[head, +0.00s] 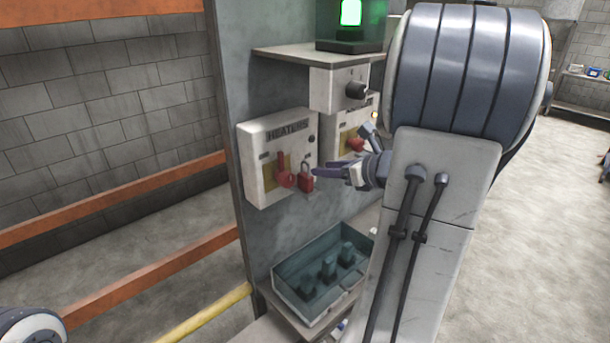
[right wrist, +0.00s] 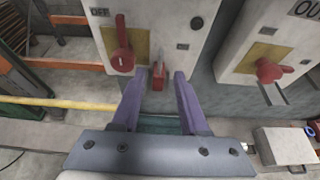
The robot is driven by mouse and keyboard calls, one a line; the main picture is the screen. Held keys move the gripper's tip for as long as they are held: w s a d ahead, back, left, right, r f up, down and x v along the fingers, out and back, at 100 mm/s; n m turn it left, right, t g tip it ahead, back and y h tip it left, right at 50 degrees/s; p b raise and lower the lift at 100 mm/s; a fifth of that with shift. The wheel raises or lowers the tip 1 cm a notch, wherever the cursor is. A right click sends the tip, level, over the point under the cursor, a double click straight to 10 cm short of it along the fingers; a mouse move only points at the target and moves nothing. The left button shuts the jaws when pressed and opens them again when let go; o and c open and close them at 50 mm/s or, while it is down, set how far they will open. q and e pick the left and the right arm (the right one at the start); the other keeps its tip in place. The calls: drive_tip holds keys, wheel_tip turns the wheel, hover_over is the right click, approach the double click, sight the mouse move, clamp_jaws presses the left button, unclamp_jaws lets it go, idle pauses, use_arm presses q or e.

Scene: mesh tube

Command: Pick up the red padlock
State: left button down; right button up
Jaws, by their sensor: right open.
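The red padlock (head: 305,180) hangs at the lower right of the white box labelled HEATERS (head: 262,145), beside a red rotary handle (head: 285,172). In the right wrist view the padlock (right wrist: 158,77) shows between the fingers of my right gripper, near their tips, with the red handle (right wrist: 122,60) just outside on the left. My right gripper (head: 322,172) is open and points at the padlock from the right; its purple fingers (right wrist: 152,80) stand apart on either side. I cannot tell how far their tips are from it in depth. My left gripper is out of view.
A second white box with a red handle (head: 355,143) is to the right. A knob box (head: 340,88) and a shelf with a green lamp (head: 350,12) are above. An open grey tray (head: 288,288) is below. Orange and yellow rails are at left.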

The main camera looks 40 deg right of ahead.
sight(310, 168)
drive_tip(key=x, duration=0.3)
drive_tip(key=shift+a+f, duration=0.1)
drive_tip(key=p+x, duration=0.2)
drive_tip(key=x, duration=0.2)
drive_tip(key=shift+w, duration=0.1)
drive_tip(key=shift+w+f+p, duration=0.35)
drive_tip(key=shift+w, duration=0.2)
clamp_jaws()
idle(0.7)
